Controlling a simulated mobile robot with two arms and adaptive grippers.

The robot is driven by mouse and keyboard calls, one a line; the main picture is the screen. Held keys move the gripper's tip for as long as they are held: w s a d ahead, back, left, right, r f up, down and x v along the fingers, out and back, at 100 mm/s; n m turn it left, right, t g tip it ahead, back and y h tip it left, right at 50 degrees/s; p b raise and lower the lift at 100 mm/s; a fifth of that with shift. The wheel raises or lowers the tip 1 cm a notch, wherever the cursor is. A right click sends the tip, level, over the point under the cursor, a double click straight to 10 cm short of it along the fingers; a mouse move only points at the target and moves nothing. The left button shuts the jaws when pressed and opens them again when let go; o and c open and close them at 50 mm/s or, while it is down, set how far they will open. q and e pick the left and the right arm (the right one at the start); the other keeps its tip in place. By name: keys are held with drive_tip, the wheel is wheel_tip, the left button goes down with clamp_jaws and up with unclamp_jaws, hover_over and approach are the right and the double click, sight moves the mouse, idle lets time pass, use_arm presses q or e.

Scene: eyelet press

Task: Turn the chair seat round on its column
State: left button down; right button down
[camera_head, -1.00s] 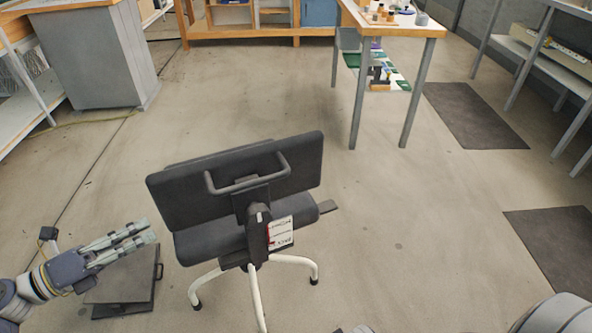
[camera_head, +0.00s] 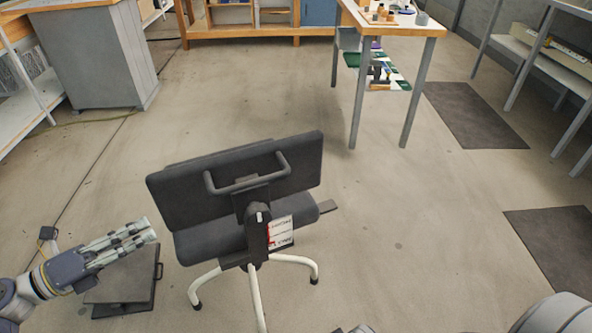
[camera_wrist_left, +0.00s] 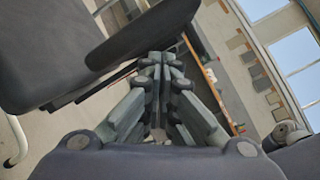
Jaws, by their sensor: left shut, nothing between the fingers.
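The dark office chair stands in the middle of the head view, its backrest (camera_head: 240,170) toward me, with a grey loop handle (camera_head: 248,180) across it. The seat (camera_head: 212,240) shows below the backrest, partly hidden by it, on white legs (camera_head: 256,297). The column under the seat is mostly hidden. My left gripper (camera_head: 146,231) is shut and empty, left of the seat and apart from it in the head view. In the left wrist view the shut fingers (camera_wrist_left: 166,62) point toward dark chair padding (camera_wrist_left: 143,33). My right gripper is not in view.
A dark step-like box (camera_head: 122,283) lies on the floor below my left gripper. A wooden-topped bench (camera_head: 400,22) stands at the back right, a grey cabinet (camera_head: 95,60) at the back left. Dark mats (camera_head: 470,115) lie at right. The floor around the chair is mostly clear.

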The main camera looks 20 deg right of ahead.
use_arm(q)
drive_tip(key=shift+d, duration=0.2)
